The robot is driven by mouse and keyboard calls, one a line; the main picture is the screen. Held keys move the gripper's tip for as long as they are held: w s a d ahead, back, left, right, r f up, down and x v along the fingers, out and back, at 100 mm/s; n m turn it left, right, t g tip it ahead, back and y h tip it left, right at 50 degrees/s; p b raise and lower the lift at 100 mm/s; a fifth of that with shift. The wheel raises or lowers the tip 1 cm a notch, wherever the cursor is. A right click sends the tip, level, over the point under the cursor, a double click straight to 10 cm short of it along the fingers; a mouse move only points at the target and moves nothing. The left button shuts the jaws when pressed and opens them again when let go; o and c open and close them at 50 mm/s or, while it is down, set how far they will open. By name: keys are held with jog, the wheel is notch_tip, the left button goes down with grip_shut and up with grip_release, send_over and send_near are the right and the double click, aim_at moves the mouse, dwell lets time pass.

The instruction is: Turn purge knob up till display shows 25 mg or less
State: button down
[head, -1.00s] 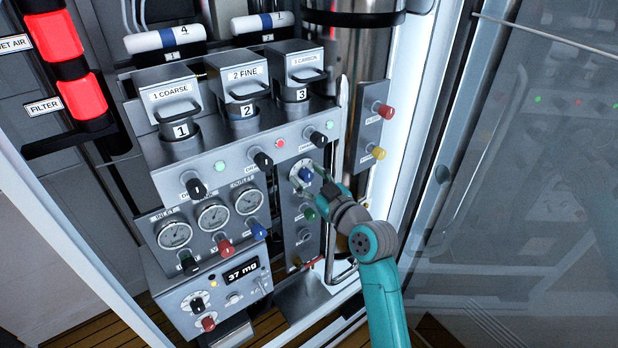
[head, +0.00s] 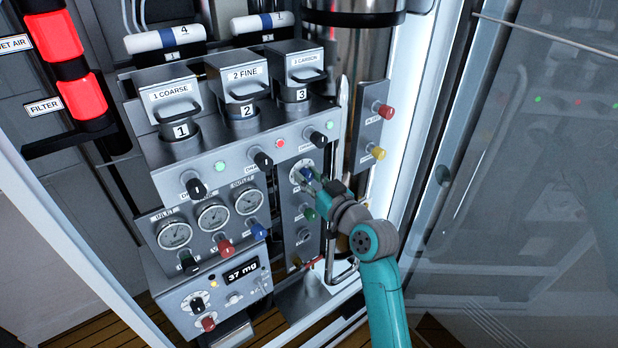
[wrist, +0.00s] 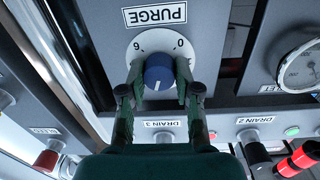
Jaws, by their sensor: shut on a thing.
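The purge knob (wrist: 159,73) is blue with a white pointer line and sits on a white dial (wrist: 142,44) under the PURGE label (wrist: 155,13) in the wrist view. The dial shows 6 and 0. My gripper (wrist: 159,88) is shut on the knob, one finger on each side. In the head view the blue knob (head: 306,174) is partly covered by my gripper (head: 314,180). The display (head: 241,271) at the lower left reads 37 mg.
A green knob (head: 308,213) lies just below the purge knob on the same narrow panel. Black drain knobs (head: 262,160) are close at the upper left. Red (head: 384,112) and yellow (head: 378,153) knobs stand to the right.

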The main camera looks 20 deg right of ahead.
jog(key=m, duration=0.4)
jog(key=shift+m, duration=0.4)
jog(key=shift+d, duration=0.1)
dwell(0.3)
jog(key=c, duration=0.8)
grip_release()
jog(key=v, duration=1.2)
jog(key=shift+r, duration=0.15)
